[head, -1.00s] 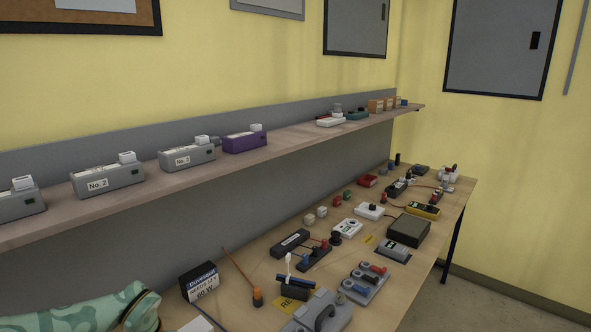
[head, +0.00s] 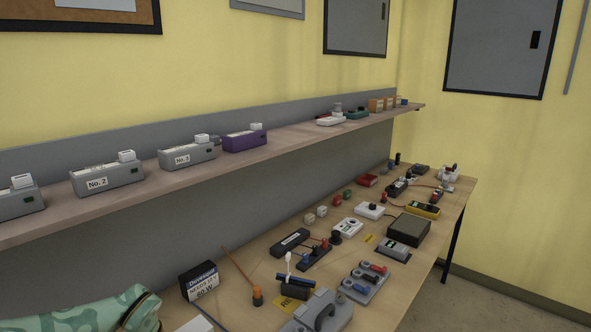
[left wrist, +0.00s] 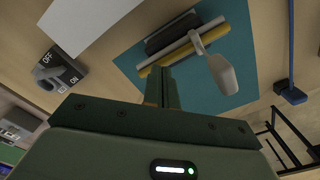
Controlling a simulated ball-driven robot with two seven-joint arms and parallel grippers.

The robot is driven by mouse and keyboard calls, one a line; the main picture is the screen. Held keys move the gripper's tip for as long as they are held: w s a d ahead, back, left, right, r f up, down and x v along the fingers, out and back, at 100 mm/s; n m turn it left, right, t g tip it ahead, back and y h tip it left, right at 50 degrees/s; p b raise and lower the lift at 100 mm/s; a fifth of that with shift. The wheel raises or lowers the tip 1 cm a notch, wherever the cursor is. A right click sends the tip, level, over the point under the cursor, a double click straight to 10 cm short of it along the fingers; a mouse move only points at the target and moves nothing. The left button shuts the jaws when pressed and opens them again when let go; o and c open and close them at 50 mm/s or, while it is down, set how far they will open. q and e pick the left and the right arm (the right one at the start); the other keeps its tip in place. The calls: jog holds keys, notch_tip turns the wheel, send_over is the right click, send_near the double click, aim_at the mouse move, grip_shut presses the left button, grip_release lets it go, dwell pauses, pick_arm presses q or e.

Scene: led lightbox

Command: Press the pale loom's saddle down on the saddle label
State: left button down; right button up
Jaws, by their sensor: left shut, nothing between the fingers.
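In the left wrist view my left gripper (left wrist: 161,88) is shut and empty, its fingertips over the near edge of a teal sheet (left wrist: 236,75). Just beyond the fingertips, a yellow rod (left wrist: 165,63), a pale grey rod (left wrist: 180,47) and a dark bar (left wrist: 172,36) lie together. A pale, spoon-shaped piece (left wrist: 221,72) with a narrow neck crosses the rods, beside the fingertips and apparently apart from them. I cannot tell which of these is the pale loom or its saddle. No saddle label is readable. My right gripper is in neither view.
In the left wrist view an OFF-marked switch (left wrist: 65,72) and a white sheet (left wrist: 88,22) lie left, a blue piece (left wrist: 291,93) right. In the head view the bench (head: 240,239) is crowded; boxes such as the No. 2 box (head: 108,181) line the shelf (head: 222,150).

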pick_arm(q)
jog(key=shift+s+f, duration=0.1)
jog(key=shift+f, duration=0.6)
dwell(1.8)
notch_tip(320, 180, up, 3)
jog(key=p, duration=0.2)
jog(key=shift+p, duration=0.35)
notch_tip(320, 180, up, 4)
jog(key=p, duration=0.4)
jog(key=shift+r, duration=0.1)
